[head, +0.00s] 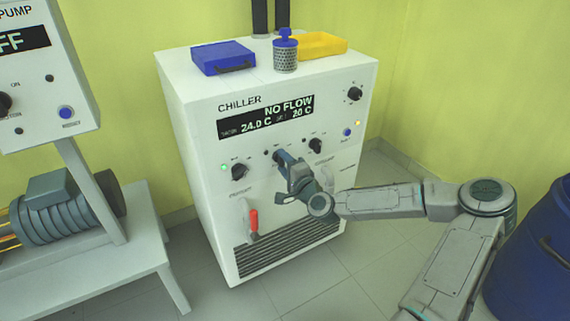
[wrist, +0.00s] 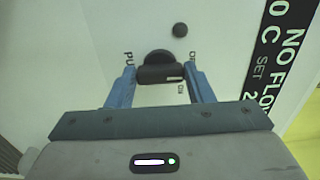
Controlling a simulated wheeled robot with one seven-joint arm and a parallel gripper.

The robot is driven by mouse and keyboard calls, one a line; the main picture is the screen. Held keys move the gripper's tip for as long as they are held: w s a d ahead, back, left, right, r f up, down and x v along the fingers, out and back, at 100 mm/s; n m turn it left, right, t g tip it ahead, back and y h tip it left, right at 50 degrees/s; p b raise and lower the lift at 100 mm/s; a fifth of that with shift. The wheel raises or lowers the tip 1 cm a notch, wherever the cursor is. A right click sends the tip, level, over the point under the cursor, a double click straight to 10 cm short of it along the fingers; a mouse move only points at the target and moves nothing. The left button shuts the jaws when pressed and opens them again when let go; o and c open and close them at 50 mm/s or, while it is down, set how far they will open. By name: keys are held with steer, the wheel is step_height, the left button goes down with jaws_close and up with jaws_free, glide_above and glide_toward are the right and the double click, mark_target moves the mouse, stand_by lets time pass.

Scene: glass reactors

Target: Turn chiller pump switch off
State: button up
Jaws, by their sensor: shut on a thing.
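The white chiller (head: 200,140) stands against the wall, its display (head: 265,117) reading "NO FLOW", 24.0 C and 20 C. My gripper (head: 281,156) is at the middle knob on its front panel, below the display. In the wrist view the two blue fingers of my gripper (wrist: 160,80) are on either side of the black pump knob (wrist: 158,72) and shut on it. The knob's grip bar lies between the fingertips, with part of a "PU" label beside it. In the head view my gripper mostly hides this knob.
Two other black knobs, left (head: 239,171) and right (head: 315,145), flank my gripper. A red-handled valve (head: 253,222) is below left. A blue barrel (head: 535,265) stands at right.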

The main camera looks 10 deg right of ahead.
stand_by(0.4)
steer(key=o, duration=1)
steer(key=shift+s, duration=0.1)
steer(key=p+v, duration=0.2)
steer(key=v, duration=1.1)
steer(key=shift+s, duration=0.3)
steer(key=shift+d, duration=0.1)
